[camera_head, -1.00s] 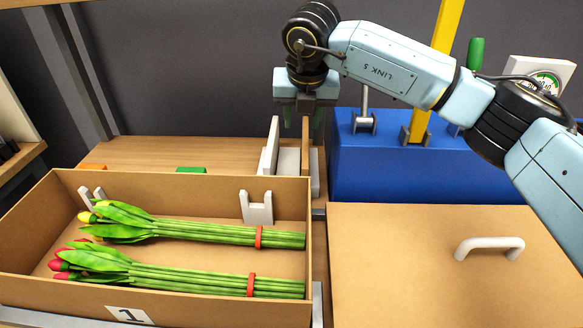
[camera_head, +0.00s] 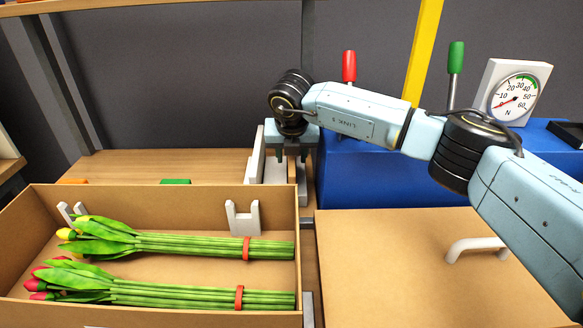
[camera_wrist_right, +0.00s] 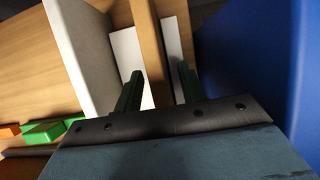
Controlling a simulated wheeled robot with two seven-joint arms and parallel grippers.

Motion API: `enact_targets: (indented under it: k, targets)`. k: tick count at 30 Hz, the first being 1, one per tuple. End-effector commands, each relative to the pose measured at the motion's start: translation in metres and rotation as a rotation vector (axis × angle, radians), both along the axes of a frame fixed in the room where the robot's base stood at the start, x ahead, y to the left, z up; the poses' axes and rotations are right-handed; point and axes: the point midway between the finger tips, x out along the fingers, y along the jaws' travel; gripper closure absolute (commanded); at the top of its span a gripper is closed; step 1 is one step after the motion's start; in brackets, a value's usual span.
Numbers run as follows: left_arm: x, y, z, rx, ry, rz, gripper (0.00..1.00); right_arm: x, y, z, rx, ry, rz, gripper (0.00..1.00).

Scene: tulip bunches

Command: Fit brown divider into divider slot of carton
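The brown divider (camera_wrist_right: 154,45) stands upright in a white holder (camera_head: 255,155) behind the carton (camera_head: 150,196). My right gripper (camera_wrist_right: 160,90) is over the divider, with one dark green finger on each side of it. The fingers look open, with a narrow gap showing by the left finger. In the head view, the right gripper (camera_head: 292,152) hides the divider's upper part. The carton is open and holds two bunches of tulips. A white slotted bracket (camera_head: 243,218) is at its right back, and another (camera_head: 71,211) is at its left. My left gripper is out of view.
A blue box (camera_head: 385,165) with levers, a yellow post (camera_head: 423,55) and a force gauge (camera_head: 513,93) stand right of the holder. A brown lid with a white handle (camera_head: 476,247) lies right of the carton. Green (camera_head: 175,181) and orange blocks sit behind the carton.

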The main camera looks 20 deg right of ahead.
Motion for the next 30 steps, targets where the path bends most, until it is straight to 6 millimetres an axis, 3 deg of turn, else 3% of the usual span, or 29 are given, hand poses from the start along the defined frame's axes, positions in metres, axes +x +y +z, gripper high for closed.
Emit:
enact_targets:
  k: [5, 10, 20, 30]
  targets:
    - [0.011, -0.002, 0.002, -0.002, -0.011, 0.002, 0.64, 0.004, -0.001, -0.011, 0.0, 0.0, 0.0, 0.6]
    - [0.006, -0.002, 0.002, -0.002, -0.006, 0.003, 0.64, 0.004, -0.001, -0.011, 0.0, 0.0, 0.001, 0.6]
    - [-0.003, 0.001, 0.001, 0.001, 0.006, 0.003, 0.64, 0.004, -0.001, -0.01, 0.0, 0.0, 0.0, 1.0]
    - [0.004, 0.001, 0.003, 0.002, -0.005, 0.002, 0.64, 0.005, -0.001, -0.005, 0.0, -0.002, 0.0, 1.0]
